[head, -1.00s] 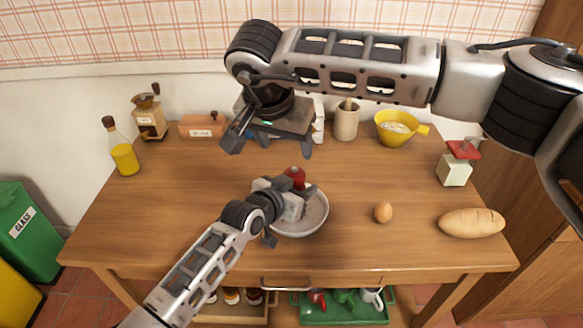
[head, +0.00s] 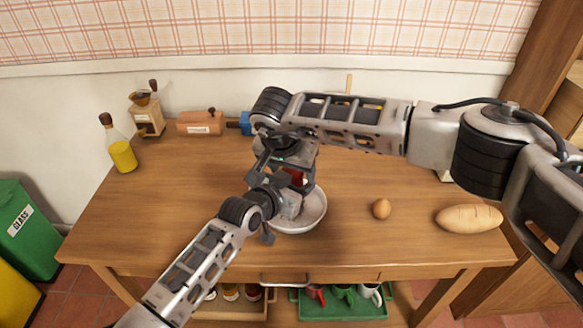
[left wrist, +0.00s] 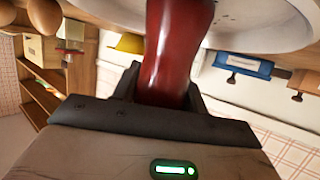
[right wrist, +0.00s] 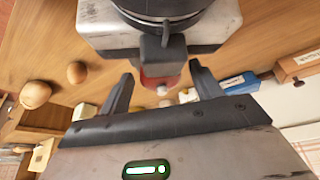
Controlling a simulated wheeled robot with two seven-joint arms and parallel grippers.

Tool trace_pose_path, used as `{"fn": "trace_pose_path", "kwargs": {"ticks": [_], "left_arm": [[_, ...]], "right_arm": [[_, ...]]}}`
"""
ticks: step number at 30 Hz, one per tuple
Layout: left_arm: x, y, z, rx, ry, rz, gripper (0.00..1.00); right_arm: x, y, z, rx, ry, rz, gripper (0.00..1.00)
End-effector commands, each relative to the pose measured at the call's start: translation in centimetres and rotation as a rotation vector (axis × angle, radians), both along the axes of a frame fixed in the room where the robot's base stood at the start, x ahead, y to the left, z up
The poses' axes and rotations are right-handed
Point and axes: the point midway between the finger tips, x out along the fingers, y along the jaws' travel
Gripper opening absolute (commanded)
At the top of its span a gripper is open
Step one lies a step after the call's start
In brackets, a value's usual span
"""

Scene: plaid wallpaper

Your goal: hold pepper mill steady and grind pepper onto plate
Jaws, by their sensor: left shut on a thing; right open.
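The red pepper mill (left wrist: 175,50) is between my left gripper's fingers in the left wrist view. In the head view, a little of its red body (head: 297,177) shows between my two grippers. My left gripper (head: 272,205) is shut on the mill, over the plate. The pale round plate (head: 312,213) lies near the table's front, partly hidden by my grippers. My right gripper (head: 285,172) is above the mill. In the right wrist view its fingers (right wrist: 160,85) are apart, with the mill's red top and pale knob (right wrist: 161,88) between or beyond them; contact cannot be told.
An egg (head: 381,208) and a bread loaf (head: 468,218) lie on the right of the table (head: 160,215). An oil bottle (head: 121,150), a coffee grinder (head: 147,115) and a brown box (head: 199,122) stand at the back left. My right arm hides the back right.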

Motion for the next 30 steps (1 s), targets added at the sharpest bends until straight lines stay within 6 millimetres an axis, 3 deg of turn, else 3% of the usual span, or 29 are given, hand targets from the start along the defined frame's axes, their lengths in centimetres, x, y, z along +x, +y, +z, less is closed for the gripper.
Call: {"fn": "trace_pose_path", "kwargs": {"ticks": [2,3,7,8,14,24,30], "left_arm": [[0.03,-0.02,0.08,-0.001,-0.002,0.000,0.17],[0.03,-0.02,0.08,-0.001,-0.002,0.000,0.17],[0.03,-0.02,0.08,-0.001,-0.002,0.000,0.17],[0.03,-0.02,0.08,-0.001,-0.002,0.000,0.17],[0.03,-0.01,0.08,-0.001,-0.002,0.000,0.17],[0.03,0.00,0.08,-0.001,-0.002,0.000,0.17],[0.03,-0.01,0.07,-0.001,-0.001,0.000,0.17]], "right_arm": [[-0.01,0.01,0.01,0.000,0.000,0.000,0.64],[-0.02,0.02,0.01,0.000,0.000,0.000,0.59],[-0.02,0.02,0.02,0.000,0.000,0.000,0.23],[-0.03,0.02,0.03,0.000,0.000,0.000,0.20],[-0.02,0.09,0.04,0.000,0.000,-0.020,0.19],[0.09,0.29,0.04,-0.001,0.000,-0.384,0.19],[0.06,0.30,0.04,0.001,0.001,-0.413,0.19]]}}
